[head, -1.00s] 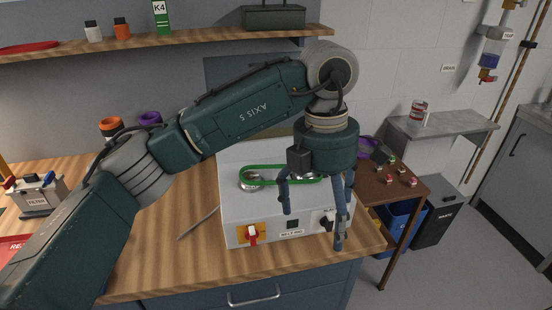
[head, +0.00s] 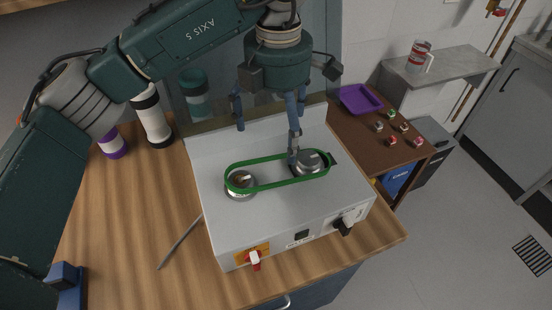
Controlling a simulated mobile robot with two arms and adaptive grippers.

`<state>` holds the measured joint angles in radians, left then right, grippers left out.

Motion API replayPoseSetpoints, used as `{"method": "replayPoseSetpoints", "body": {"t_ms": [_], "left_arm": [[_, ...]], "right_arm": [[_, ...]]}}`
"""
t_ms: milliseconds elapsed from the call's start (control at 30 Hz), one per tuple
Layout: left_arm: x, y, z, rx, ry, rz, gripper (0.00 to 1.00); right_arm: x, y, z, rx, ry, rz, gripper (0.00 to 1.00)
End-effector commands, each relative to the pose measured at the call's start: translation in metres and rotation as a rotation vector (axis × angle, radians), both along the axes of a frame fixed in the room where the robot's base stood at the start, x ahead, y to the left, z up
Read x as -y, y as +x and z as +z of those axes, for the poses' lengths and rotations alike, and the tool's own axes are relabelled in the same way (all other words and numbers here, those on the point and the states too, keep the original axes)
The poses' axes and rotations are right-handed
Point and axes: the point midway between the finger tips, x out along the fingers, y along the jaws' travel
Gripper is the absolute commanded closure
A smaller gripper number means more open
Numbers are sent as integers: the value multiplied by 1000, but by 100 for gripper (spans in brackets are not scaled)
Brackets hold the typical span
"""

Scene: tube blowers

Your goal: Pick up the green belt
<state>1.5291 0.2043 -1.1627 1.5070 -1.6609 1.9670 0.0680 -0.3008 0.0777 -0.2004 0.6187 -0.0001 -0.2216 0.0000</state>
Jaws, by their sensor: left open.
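The green belt (head: 274,186) is a long loop lying around two round metal pulleys on top of a white machine. The left pulley (head: 240,184) and the right pulley (head: 308,164) both show inside the loop. My left gripper (head: 280,140) is open, pointing down above the back of the belt. One finger reaches down close to the right pulley; I cannot tell whether it touches the pulley or the belt. Another finger hangs to the left, clear of the belt. No belt is held.
A brown side table with a purple tray (head: 360,98) stands at right.

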Motion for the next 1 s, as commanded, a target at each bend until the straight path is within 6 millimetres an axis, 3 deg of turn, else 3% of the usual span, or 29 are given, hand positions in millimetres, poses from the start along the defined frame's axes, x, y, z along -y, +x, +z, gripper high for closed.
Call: {"method": "replayPoseSetpoints", "body": {"t_ms": [267, 467, 700, 1000], "left_arm": [[-1, 0, -38, -3, 0, 0, 0], [0, 2, -54, -6, 1, 1, 0], [0, 5, -88, -4, 0, 0, 0], [0, 6, -95, -1, 1, 0, 0]], "right_arm": [[5, -8, 11, -11, -6, 2, 72], [5, -1, 25, -2, -6, 2, 72], [4, 6, 41, 10, -4, 2, 72], [2, 4, 40, 7, -1, 0, 72]]}}
